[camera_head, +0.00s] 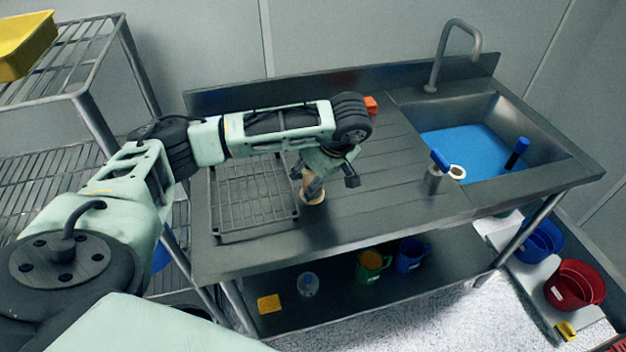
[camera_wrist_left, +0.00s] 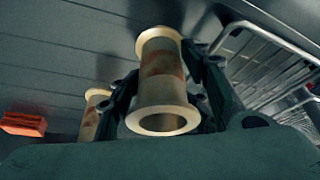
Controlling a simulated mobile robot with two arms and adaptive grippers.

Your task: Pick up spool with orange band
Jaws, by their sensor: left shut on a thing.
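A pale beige spool with a faded orange band (camera_wrist_left: 162,62) stands out between the fingers of my left gripper (camera_wrist_left: 160,88) in the left wrist view, its hollow end facing the camera. The gripper is shut on it, with a dark finger on each side. A second beige spool (camera_wrist_left: 90,118) shows behind the left finger, partly hidden. In the head view my left gripper (camera_head: 318,174) is over the worktop beside the wire rack. A beige spool part (camera_head: 313,195) shows under it; I cannot tell which spool this is. My right gripper is not in view.
A wire rack (camera_head: 254,190) lies left of the gripper. An orange block (camera_head: 370,106) is behind my wrist. A blue-topped tool (camera_head: 440,162) and a pale ring (camera_head: 457,171) are near the sink (camera_head: 560,140).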

